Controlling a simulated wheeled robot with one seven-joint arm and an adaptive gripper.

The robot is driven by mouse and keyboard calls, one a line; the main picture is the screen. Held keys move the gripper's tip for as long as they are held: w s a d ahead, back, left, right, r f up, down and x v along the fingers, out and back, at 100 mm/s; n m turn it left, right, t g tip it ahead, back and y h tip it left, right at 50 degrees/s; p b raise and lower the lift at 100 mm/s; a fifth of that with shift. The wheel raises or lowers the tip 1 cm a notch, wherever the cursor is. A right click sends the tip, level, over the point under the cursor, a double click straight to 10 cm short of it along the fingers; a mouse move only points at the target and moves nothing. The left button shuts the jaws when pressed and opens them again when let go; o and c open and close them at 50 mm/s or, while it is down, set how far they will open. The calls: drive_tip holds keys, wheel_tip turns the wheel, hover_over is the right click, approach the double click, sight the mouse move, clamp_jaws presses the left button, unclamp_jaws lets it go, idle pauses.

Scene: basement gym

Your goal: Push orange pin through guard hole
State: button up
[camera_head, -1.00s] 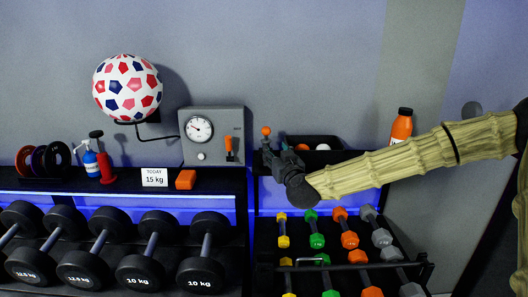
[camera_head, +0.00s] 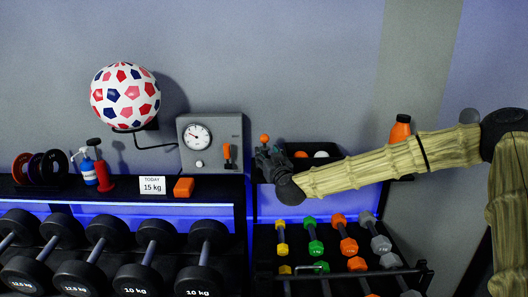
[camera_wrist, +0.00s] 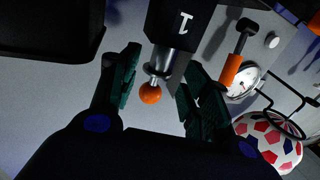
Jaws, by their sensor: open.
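The orange pin shows as an orange ball head (camera_wrist: 150,93) on a short metal shaft in the wrist view. The shaft meets a dark block (camera_wrist: 178,28) marked "1". My gripper (camera_wrist: 157,92) is open, with one dark finger on each side of the ball; I see gaps between them. In the head view the orange ball (camera_head: 264,138) stands just above my gripper (camera_head: 265,152) at the right rack's left end. A grey box with a round gauge (camera_head: 210,142) and an orange-handled lever (camera_head: 227,152) is to the left. I cannot make out the guard hole.
A black bin (camera_head: 340,147) with balls lies right behind my gripper. An orange bottle (camera_head: 400,129) stands farther right. An orange block (camera_head: 184,188) and a "15 kg" card (camera_head: 152,185) are on the left shelf. Dumbbells fill the racks below. A patterned ball (camera_head: 125,96) hangs on the wall.

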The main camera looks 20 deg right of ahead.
sight(266, 152)
drive_tip(key=shift+w+d+f+p, duration=0.1)
drive_tip(key=shift+w+p, duration=0.45)
drive_tip(key=shift+w, duration=0.6)
drive_tip(key=shift+w+d+f+p, duration=0.1)
drive_tip(key=shift+w+p, duration=0.45)
drive_tip(key=shift+w, duration=0.6)
drive_tip(key=shift+r, duration=0.1)
clamp_jaws()
